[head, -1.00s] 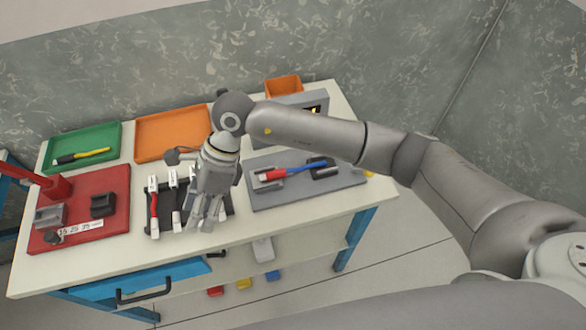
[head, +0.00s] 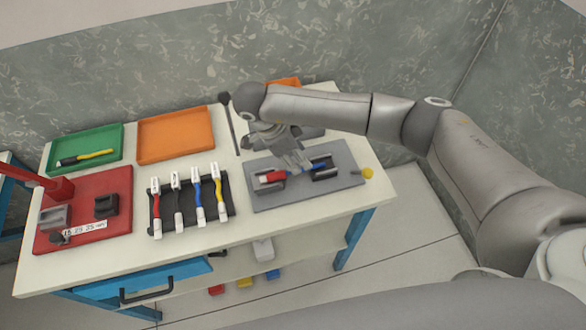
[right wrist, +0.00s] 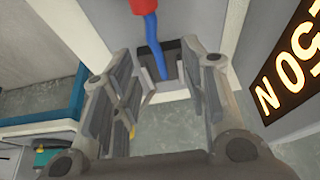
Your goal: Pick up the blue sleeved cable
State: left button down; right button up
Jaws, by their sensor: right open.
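A blue cable (head: 197,194) with white ends lies in a black rack (head: 185,225), between a black cable (head: 178,196) and a yellow one (head: 218,190). A red cable (head: 155,205) is leftmost there. Another blue cable with a red body (head: 272,176) lies on a grey fixture plate (head: 290,197). In the right wrist view its blue length (right wrist: 155,42) runs down from the red body (right wrist: 143,6). My right gripper (head: 298,160) is open above this plate, partly hiding the cable. In its wrist view the open fingers (right wrist: 165,80) straddle the cable's line. My left gripper is not in view.
A green tray (head: 50,150) with a yellow-and-black item and an empty orange tray (head: 175,152) stand at the back. A red plate (head: 115,228) is at left. A lit sign (right wrist: 290,70) stands right of the gripper. An orange bin (head: 284,82) is behind my arm.

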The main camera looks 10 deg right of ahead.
jog(key=x, duration=0.1)
jog(key=p+x, duration=0.1)
jog(key=x, duration=0.1)
jog(key=shift+s+d+f+p, duration=0.2)
jog(key=shift+d+p, duration=0.1)
jog(key=shift+d, duration=0.05)
jog(key=shift+d+f, duration=0.15)
jog(key=shift+f, duration=0.3)
grip_shut()
